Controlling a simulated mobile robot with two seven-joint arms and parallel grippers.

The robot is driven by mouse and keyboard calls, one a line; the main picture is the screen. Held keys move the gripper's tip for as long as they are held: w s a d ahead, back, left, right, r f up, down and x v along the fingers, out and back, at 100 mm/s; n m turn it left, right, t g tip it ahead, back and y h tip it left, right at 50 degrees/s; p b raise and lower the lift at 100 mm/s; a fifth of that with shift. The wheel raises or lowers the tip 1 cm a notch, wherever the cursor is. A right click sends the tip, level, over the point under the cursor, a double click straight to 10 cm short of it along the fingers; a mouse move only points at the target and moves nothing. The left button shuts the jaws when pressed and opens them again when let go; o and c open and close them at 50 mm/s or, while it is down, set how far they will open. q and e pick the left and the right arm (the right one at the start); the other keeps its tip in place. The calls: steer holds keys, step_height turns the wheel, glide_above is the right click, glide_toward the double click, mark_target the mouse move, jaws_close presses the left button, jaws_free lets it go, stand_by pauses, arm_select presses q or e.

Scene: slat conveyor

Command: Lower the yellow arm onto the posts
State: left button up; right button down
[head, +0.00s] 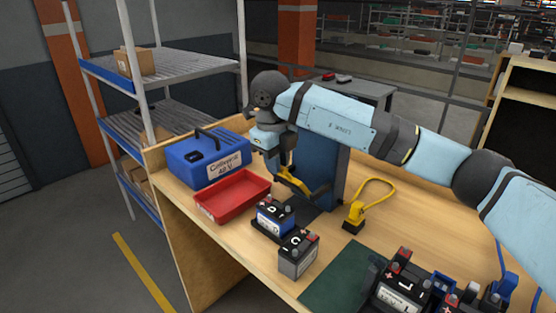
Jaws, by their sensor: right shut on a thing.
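The yellow arm (318,192) is a bent yellow bar at the front of a blue upright housing (328,165). My right gripper (285,172) reaches in from the right, pointing down, and is shut at the yellow arm's left end; its fingertips are small and partly hidden. The yellow arm is behind and above a blue-black battery marked D (273,218), apart from its posts in this view. A grey battery marked C (297,255), with red and dark posts on top, stands in front of D. My left gripper is not in view.
A red tray (233,196) and a blue case (206,160) stand left on the wooden bench. A yellow-black plug with a looped cable (353,222) lies right of the housing. Several batteries (395,290) crowd the front right beside a green mat (338,275).

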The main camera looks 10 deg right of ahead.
steer(key=c, duration=1.1)
jaws_free()
steer(key=shift+o, duration=0.2)
step_height(320, 180, up, 14)
steer(key=s+a, duration=0.1)
steer(key=shift+a+f+b, duration=0.15)
steer(key=shift+b, duration=0.3)
